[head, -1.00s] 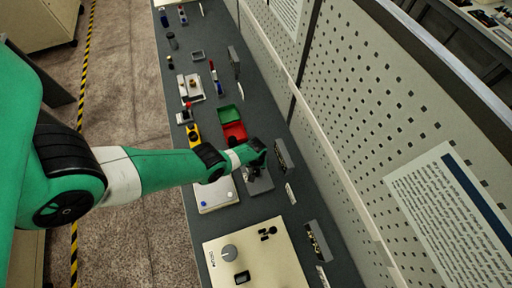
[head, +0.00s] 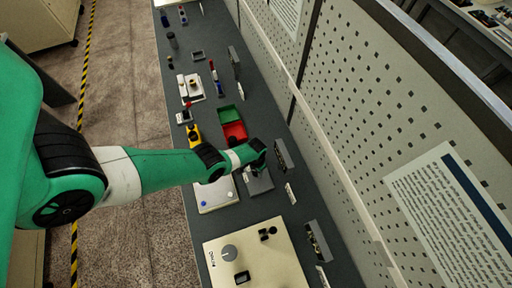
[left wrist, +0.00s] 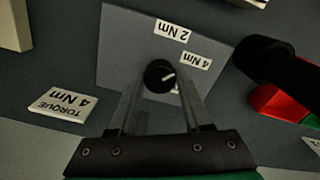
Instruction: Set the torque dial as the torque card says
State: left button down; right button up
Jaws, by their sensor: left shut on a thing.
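The torque dial is a small black knob (left wrist: 160,76) on a grey plate (left wrist: 120,50), which also shows in the head view (head: 262,186). Its white pointer line is aimed up and right in the left wrist view, toward the 4 Nm label (left wrist: 194,61). A 2 Nm label (left wrist: 171,31) lies above it; another label beside the knob is mostly hidden. The torque card (left wrist: 63,102) reads "TORQUE 4 Nm" and lies beside the plate. My left gripper (left wrist: 160,84) is shut on the knob, one finger at each side; it also shows in the head view (head: 257,158). My right gripper is out of view.
A green and red bin (head: 233,132) stands just beyond the dial plate. A white panel with a blue button (head: 216,196) lies under my left arm. A beige box with a grey knob (head: 262,258) stands nearer. The perforated wall (head: 345,120) borders the bench on the right.

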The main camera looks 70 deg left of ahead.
pick_arm(q)
jog(key=shift+m, duration=1.7)
jog(key=shift+c, duration=1.7)
grip_release()
